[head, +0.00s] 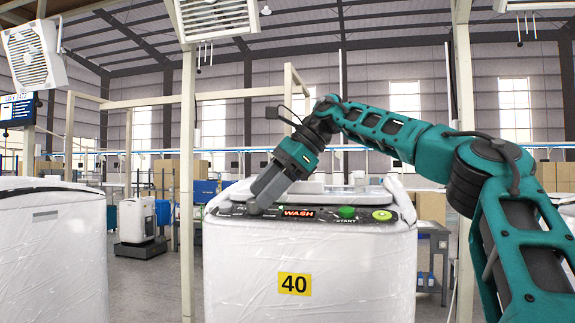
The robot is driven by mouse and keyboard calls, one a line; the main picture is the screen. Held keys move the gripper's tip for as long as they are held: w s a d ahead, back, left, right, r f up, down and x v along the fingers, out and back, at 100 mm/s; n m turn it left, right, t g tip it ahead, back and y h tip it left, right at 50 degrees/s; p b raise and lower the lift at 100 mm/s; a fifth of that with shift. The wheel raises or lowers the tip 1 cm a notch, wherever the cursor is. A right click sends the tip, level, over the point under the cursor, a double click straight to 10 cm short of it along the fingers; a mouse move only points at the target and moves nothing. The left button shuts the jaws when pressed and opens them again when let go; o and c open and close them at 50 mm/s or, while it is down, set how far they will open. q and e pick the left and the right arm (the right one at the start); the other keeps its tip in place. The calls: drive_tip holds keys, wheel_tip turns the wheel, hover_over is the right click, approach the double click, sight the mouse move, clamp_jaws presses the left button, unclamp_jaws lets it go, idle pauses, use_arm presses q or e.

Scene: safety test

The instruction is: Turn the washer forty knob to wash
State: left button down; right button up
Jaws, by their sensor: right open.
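The washer (306,255) with a yellow "40" label (294,284) stands in the middle, wrapped in white plastic. Its dark control panel (330,221) runs along the front top edge. A lit display (298,213) on it reads "WASH". A green button (347,212) above the word "START" and a round yellow-green button (382,215) sit to the right. My right gripper (254,208) reaches down from the upper right, fingertips at the panel's left part, left of the display. It is open. It covers the knob area, so I cannot tell whether it touches the knob. My left gripper is out of view.
Another plastic-wrapped machine (52,258) stands at the left, with a floor gap between it and washer 40. A small white wheeled unit (137,222) stands behind that gap. A wooden post (187,180) rises behind the washer. A grey table (435,240) stands to the right.

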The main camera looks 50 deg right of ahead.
drive_tip(key=v, duration=1.1)
drive_tip(key=shift+f, duration=0.1)
